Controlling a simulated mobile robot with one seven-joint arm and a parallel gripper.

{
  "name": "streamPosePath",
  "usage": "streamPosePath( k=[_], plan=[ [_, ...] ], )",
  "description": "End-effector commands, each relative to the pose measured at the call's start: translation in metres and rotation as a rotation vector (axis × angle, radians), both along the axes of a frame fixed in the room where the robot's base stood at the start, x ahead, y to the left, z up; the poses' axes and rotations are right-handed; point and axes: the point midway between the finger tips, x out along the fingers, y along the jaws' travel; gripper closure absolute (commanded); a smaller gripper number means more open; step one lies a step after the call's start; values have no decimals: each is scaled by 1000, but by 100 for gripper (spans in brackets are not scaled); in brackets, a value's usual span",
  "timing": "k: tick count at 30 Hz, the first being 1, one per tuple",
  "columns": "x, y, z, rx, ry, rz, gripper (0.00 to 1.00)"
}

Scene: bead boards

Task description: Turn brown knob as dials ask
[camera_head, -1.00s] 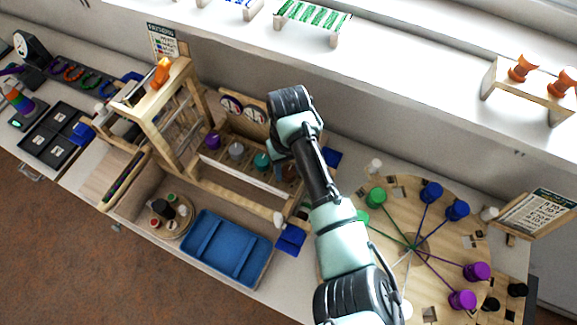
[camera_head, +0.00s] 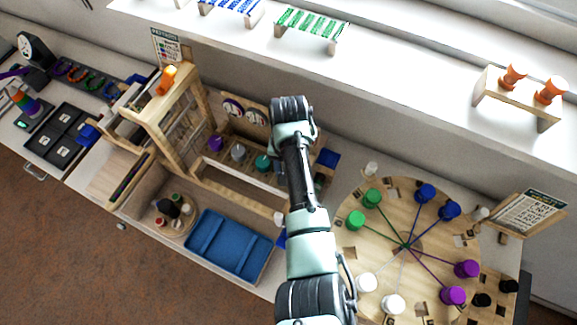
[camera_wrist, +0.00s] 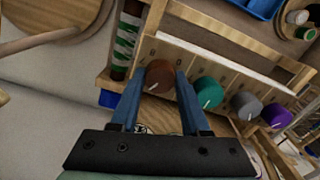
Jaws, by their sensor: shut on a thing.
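The brown knob (camera_wrist: 160,74) sits at the end of a row of knobs on a wooden panel in the wrist view. Its white mark points down and to the left in that picture. My gripper (camera_wrist: 163,82) is shut on it, one blue finger on each side. In the head view my arm hides the brown knob and the fingers. Two round dials, a left one (camera_head: 233,107) and a right one (camera_head: 256,115), stand on the board behind the knob row; their readings are too small to tell.
A teal knob (camera_wrist: 208,92), a grey knob (camera_wrist: 248,105) and a purple knob (camera_wrist: 275,115) stand in the same row. A green-striped cylinder (camera_wrist: 126,40) is close by the brown knob. A blue tray (camera_head: 228,247) lies in front; a round peg board (camera_head: 425,262) lies to the right.

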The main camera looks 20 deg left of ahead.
Motion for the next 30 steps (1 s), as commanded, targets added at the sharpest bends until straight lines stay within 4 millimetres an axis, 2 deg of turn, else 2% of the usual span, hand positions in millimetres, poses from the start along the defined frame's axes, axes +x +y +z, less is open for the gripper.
streamPosePath(
  k=[8, 21, 22, 26, 27, 30],
  plan=[
    [0, 0, 0, 0, -2, -80, 100],
    [1, 0, 1, 1, -4, -90, 100],
    [1, 0, 1, 1, -4, -90, 51],
    [1, 0, 0, 1, -4, -90, 27],
    [1, 0, 0, 1, -3, -90, 24],
    [1, 0, 0, 1, -3, -89, 24]
  ],
)
